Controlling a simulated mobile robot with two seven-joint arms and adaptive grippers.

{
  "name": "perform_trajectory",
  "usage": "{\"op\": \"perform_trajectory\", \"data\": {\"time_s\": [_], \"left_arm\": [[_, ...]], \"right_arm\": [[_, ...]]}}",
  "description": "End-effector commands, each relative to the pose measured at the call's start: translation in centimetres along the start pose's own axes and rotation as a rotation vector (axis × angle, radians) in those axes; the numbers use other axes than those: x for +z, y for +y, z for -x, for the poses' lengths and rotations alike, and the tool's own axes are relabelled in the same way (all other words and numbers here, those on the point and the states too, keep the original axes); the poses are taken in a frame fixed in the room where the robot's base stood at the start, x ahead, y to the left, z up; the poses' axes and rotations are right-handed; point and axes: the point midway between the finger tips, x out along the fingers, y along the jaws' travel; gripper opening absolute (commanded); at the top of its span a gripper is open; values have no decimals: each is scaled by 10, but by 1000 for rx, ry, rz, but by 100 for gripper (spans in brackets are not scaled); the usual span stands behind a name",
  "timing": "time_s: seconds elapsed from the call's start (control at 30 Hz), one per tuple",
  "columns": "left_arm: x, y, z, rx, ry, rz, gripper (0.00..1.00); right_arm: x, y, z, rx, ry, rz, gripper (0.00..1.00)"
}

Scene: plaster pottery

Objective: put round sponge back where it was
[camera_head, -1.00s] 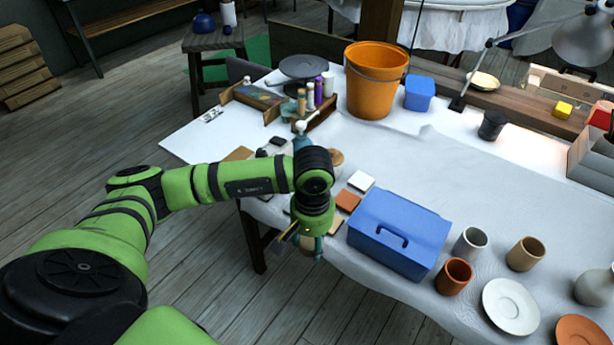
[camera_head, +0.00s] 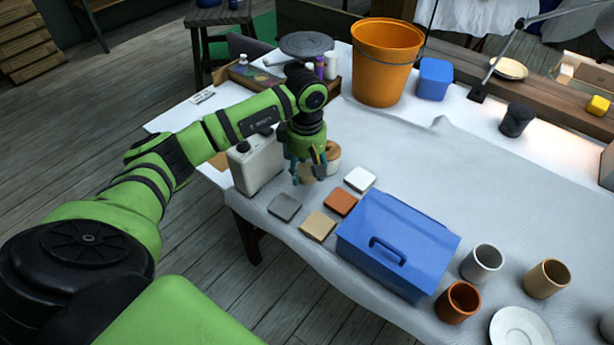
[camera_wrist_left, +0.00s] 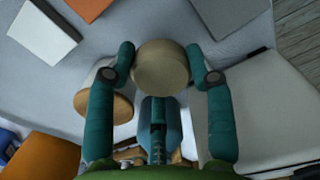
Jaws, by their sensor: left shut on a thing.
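The round sponge (camera_wrist_left: 161,67) is a pale tan disc between the two teal fingers of my left gripper (camera_wrist_left: 164,65) in the left wrist view. The gripper is shut on it. In the head view my left gripper (camera_head: 308,176) hangs near the table's left front edge, and the sponge (camera_head: 306,174) shows only partly behind the fingers. A round brown-and-cream object (camera_head: 333,157) is just beyond the gripper and shows beside the sponge in the wrist view (camera_wrist_left: 105,100). My right gripper is not in view.
A whitish canister (camera_head: 256,165) stands left of the gripper. Several square tiles, including an orange one (camera_head: 341,201), lie on the right, before a blue toolbox (camera_head: 398,243). An orange bucket (camera_head: 385,65) stands behind. The cloth right of the gripper and beyond the toolbox is clear.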

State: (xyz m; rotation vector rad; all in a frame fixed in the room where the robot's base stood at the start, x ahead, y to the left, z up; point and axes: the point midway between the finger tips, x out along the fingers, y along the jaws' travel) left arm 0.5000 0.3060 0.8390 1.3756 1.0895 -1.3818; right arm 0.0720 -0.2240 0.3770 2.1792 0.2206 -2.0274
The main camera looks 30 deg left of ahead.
Motion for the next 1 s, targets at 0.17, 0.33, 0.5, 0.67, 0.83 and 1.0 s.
{"op": "perform_trajectory", "data": {"time_s": [0.17,0.33,0.5,0.67,0.83,1.0], "left_arm": [[1,-1,-23,-4,-2,0,27],[0,0,-36,1,0,-2,27],[0,0,-36,1,1,-2,27],[0,0,-39,1,1,-2,65],[0,0,-38,0,1,-2,76],[0,0,-38,0,1,-2,76]], "right_arm": [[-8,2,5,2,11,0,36],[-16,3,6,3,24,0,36],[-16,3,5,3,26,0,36],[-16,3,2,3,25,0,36],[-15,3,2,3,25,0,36],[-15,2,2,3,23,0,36]]}}
